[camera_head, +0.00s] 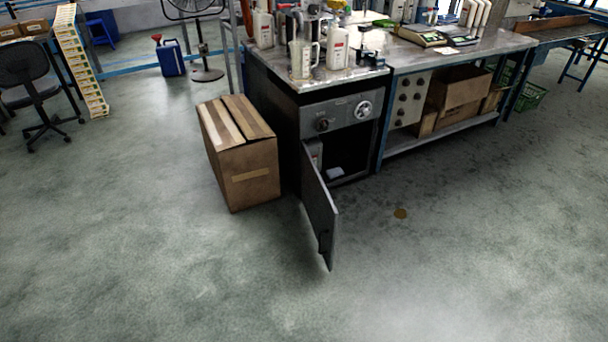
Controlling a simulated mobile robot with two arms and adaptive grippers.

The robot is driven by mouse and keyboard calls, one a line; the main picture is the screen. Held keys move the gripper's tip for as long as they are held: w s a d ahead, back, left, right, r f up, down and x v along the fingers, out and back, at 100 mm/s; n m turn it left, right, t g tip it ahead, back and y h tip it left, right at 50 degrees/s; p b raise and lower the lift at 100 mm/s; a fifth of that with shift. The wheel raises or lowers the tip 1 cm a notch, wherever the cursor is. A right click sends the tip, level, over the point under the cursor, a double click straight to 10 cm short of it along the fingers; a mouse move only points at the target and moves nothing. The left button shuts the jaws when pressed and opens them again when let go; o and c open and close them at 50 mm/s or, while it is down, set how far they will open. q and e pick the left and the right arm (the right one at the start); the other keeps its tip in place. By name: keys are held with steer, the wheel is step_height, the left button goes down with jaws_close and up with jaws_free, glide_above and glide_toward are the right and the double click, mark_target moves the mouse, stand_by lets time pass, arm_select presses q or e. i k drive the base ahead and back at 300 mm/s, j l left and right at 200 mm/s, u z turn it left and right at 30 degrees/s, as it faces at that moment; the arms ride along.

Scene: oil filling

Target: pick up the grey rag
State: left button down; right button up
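I cannot pick out a grey rag for certain. A small pale grey, flat thing (335,174) lies on the floor of the open cabinet (343,108) under the left end of the workbench; it is too small to tell whether it is a cloth. The cabinet's dark door (320,210) stands swung open toward me. A pale container (316,152) shows partly inside, at the left behind the door. Neither of my grippers is in view.
A cardboard box (243,165) stands on the floor left of the cabinet. White bottles (338,47) and a clear jug (301,58) stand on the workbench (400,65). The floor in front is clear.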

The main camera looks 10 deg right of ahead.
mark_target(336, 172)
steer(key=i+l+u, duration=0.2)
steer(key=u, duration=0.2)
steer(key=i+l+u, duration=0.15)
steer(key=l+u, duration=0.25)
steer(key=i+l+u, duration=0.15)
steer(key=u, duration=0.25)
steer(key=i+l, duration=0.1)
steer(key=l, duration=0.4)
steer(key=i+l, duration=0.15)
steer(key=l, duration=0.35)
steer(key=i+l, duration=0.1)
steer(key=l, duration=0.4)
steer(key=i+l, duration=0.1)
steer(key=l, duration=0.35)
steer(key=i+l, duration=0.1)
steer(key=l, duration=0.4)
steer(key=i+l, duration=0.15)
steer(key=l, duration=0.35)
steer(key=i+l, duration=0.1)
steer(key=l, duration=0.4)
